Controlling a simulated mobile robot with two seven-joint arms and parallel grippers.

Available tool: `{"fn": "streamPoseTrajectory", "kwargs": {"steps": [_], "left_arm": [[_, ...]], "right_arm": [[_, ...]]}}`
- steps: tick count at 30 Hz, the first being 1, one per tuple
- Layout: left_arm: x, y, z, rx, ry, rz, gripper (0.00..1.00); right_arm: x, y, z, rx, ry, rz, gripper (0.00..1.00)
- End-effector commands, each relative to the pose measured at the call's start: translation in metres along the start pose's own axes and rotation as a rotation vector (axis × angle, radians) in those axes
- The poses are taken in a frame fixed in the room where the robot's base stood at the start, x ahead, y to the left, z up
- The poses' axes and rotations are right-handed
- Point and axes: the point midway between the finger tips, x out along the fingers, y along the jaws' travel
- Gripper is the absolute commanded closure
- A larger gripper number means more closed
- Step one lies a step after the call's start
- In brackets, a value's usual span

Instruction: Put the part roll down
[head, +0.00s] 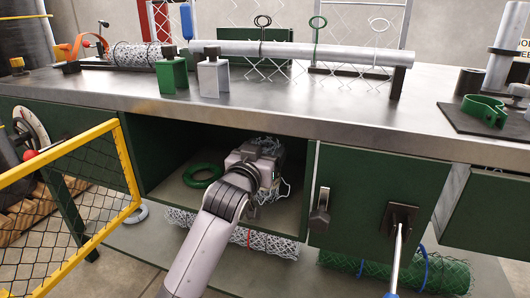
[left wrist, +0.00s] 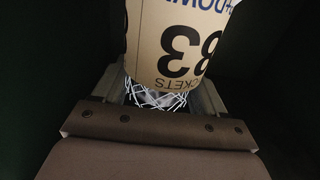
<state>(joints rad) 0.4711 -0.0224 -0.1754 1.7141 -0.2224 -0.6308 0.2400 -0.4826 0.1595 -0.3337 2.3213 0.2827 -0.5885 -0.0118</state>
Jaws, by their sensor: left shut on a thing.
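My left gripper (head: 262,168) reaches into the open compartment under the bench. It is shut on the part roll (head: 272,190), a small bundle of pale wire mesh. The roll's mesh shows beyond and below the gripper, which hides its middle. In the left wrist view the white mesh of the roll (left wrist: 155,98) sits between the fingers, beneath a tan card (left wrist: 172,45) with black "83" and blue print. I cannot tell whether the roll touches the compartment floor (head: 215,208). My right gripper is out of view.
A green wire coil (head: 202,177) lies in the compartment, left of my gripper. A closed green door (head: 345,185) is to the right. The steel bench top (head: 300,115) overhangs above. A yellow-framed mesh panel (head: 70,200) stands at the left. Mesh rolls lie below.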

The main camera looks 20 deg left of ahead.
Motion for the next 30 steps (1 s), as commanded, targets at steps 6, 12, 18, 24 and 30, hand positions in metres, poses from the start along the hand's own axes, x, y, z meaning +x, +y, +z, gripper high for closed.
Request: {"fn": "streamPoseTrajectory", "kwargs": {"steps": [6, 12, 18, 24, 30], "left_arm": [[0.000, 0.000, 0.003, 0.000, 0.000, 0.000, 0.09], [0.000, 0.000, 0.003, 0.000, 0.000, 0.000, 0.03], [-0.001, 0.000, -0.002, 0.000, 0.001, 0.000, 0.03], [-0.021, 0.000, -0.003, -0.001, -0.002, 0.000, 0.03], [-0.051, 0.000, -0.003, 0.000, -0.001, 0.000, 0.03]], "right_arm": [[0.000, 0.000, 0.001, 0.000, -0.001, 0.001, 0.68], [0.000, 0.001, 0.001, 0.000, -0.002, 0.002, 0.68], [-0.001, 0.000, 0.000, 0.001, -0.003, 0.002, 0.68], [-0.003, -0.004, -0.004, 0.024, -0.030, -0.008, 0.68], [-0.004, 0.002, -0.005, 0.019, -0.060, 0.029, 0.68]]}}
